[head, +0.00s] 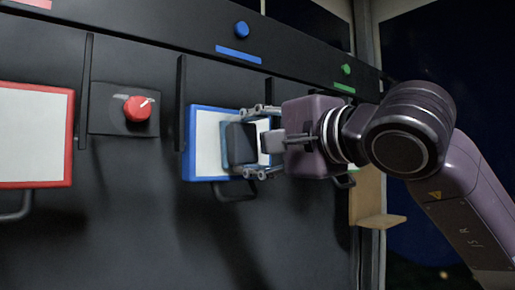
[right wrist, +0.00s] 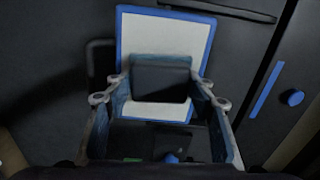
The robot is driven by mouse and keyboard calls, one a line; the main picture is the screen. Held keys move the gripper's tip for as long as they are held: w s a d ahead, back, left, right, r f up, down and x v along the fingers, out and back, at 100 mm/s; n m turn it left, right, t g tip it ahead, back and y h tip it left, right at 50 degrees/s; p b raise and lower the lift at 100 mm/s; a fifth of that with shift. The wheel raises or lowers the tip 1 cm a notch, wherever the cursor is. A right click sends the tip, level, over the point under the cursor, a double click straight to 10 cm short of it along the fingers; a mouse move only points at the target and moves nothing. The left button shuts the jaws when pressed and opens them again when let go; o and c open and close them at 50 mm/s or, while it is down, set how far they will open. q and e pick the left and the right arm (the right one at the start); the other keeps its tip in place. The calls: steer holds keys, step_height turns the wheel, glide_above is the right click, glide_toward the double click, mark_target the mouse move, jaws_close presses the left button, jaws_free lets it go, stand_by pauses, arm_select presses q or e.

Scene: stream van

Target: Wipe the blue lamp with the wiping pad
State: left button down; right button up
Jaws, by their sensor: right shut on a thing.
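The blue lamp (head: 206,140) is a white panel in a blue frame on the black wall, at the centre of the head view. Its white face also shows in the right wrist view (right wrist: 165,36). My right gripper (head: 263,142) is in front of the lamp, shut on the wiping pad (head: 240,146), a dark block with a blue-grey base. In the right wrist view the pad (right wrist: 160,82) sits between the fingers, over the lower middle of the lamp. The pad is at or very near the lamp's face; I cannot tell whether they touch. My left gripper is not in view.
A red-framed panel (head: 32,135) and a red knob (head: 137,108) are to the left. A blue button (head: 241,30) and a green button (head: 346,70) sit on the rail above. Thin black dividers and handles stick out from the wall. A wooden shelf (head: 380,221) is at right.

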steer(key=shift+s+a, duration=0.5)
steer(key=shift+a, duration=0.2)
steer(key=shift+d, duration=0.15)
steer(key=shift+s+d+f+b, duration=0.1)
steer(key=shift+s+d+b, duration=0.35)
steer(key=shift+b, duration=0.1)
steer(key=shift+b+v, duration=0.7)
steer(key=shift+v, duration=1.55)
steer(key=shift+s, duration=0.1)
steer(key=v, duration=0.3)
steer(key=shift+b, duration=0.4)
